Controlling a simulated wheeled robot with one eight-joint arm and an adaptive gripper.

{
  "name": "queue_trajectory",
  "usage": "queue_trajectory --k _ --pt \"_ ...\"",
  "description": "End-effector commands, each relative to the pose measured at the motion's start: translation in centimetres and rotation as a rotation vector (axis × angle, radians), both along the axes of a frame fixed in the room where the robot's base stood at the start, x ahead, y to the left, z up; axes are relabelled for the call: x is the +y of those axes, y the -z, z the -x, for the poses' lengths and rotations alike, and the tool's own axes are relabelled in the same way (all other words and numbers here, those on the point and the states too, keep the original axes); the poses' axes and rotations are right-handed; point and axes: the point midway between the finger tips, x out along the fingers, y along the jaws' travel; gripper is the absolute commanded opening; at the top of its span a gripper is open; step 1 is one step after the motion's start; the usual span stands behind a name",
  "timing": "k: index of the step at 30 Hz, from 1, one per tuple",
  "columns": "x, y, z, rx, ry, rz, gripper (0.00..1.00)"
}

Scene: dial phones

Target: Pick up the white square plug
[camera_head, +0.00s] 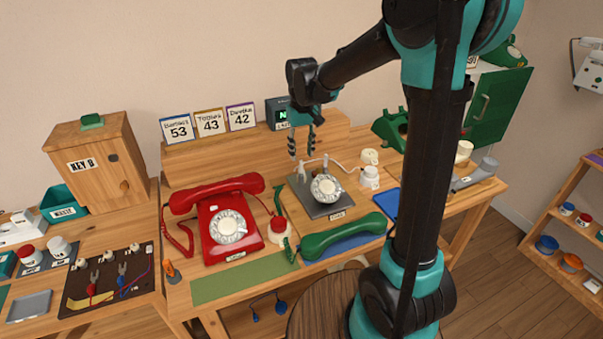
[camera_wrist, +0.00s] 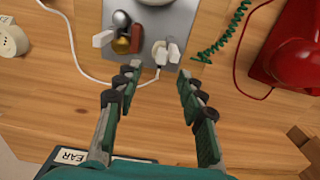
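A white plug-like piece (camera_wrist: 165,52) with a white cord sits at the edge of a grey base (camera_wrist: 184,22) in the wrist view. It looks blocky, but its exact shape is too small to tell. A second white piece (camera_wrist: 103,38) lies further left beside a silver knob (camera_wrist: 121,19), a gold knob (camera_wrist: 121,45) and a red-brown block (camera_wrist: 137,36). My gripper (camera_wrist: 158,73) is open and empty, its fingertips spread on either side of the corded piece in the picture, apart from it. In the head view, my gripper (camera_head: 303,146) points down above the back of the grey base (camera_head: 321,211).
The base carries a white dial (camera_head: 326,188). A red phone (camera_head: 228,222) stands to its left and a green handset (camera_head: 343,236) lies in front. White cups (camera_head: 370,178) stand close on the right. A wooden shelf (camera_head: 220,166) rises behind.

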Motion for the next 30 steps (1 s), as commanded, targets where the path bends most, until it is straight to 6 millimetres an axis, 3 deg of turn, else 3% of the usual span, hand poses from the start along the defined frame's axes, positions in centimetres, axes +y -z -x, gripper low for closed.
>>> queue_trajectory --k 8,16,26,30 --pt "0.0 2.0 0.1 0.000 0.000 0.000 0.40" --pt "0.1 5.6 0.3 0.000 0.000 0.000 0.40" --pt "0.1 6.3 0.3 0.000 0.000 0.000 0.40" --pt "0.1 6.3 0.3 0.000 0.000 0.000 0.22"
